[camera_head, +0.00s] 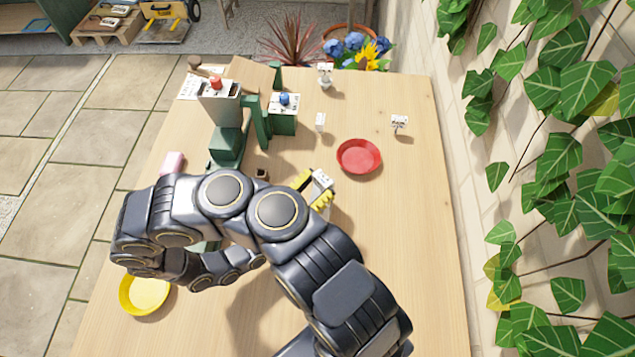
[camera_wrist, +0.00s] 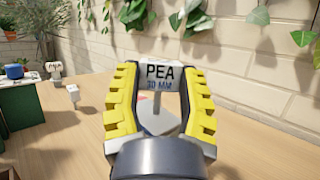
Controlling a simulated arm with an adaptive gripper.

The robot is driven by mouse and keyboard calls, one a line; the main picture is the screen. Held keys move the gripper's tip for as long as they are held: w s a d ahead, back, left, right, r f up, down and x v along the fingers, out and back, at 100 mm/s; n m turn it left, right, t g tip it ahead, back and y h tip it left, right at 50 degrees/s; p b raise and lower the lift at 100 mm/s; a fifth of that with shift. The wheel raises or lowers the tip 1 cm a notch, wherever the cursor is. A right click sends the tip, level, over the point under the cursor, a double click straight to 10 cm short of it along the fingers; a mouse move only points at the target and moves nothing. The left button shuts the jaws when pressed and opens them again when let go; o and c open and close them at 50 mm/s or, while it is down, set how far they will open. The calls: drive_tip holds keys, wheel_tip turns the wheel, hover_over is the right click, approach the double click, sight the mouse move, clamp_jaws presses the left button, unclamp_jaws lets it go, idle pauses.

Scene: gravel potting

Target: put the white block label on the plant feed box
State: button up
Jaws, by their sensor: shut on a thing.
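My gripper (camera_head: 312,190) has yellow ridged fingers and is shut on a white block label (camera_head: 321,178) above the middle of the table. In the wrist view the label (camera_wrist: 160,72) sits between the fingertips (camera_wrist: 160,85), its face reading "PEA" with a smaller size line below; a grey part hangs under it. A green box with a white top (camera_head: 284,123) and a blue knob stands farther back, left of my gripper; it also shows at the left of the wrist view (camera_wrist: 18,108). Its lettering is too small to tell whether it is the plant feed box.
A tall green stand with a red knob (camera_head: 222,112) is left of the box. A small white block (camera_head: 320,121), a white label (camera_head: 399,122) and a red saucer (camera_head: 358,156) stand on the table (camera_head: 420,240). A yellow saucer (camera_head: 145,294) lies at front left. The right side is clear.

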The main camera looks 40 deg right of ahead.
drive_tip(key=shift+f, duration=0.15)
drive_tip(key=o, duration=0.9)
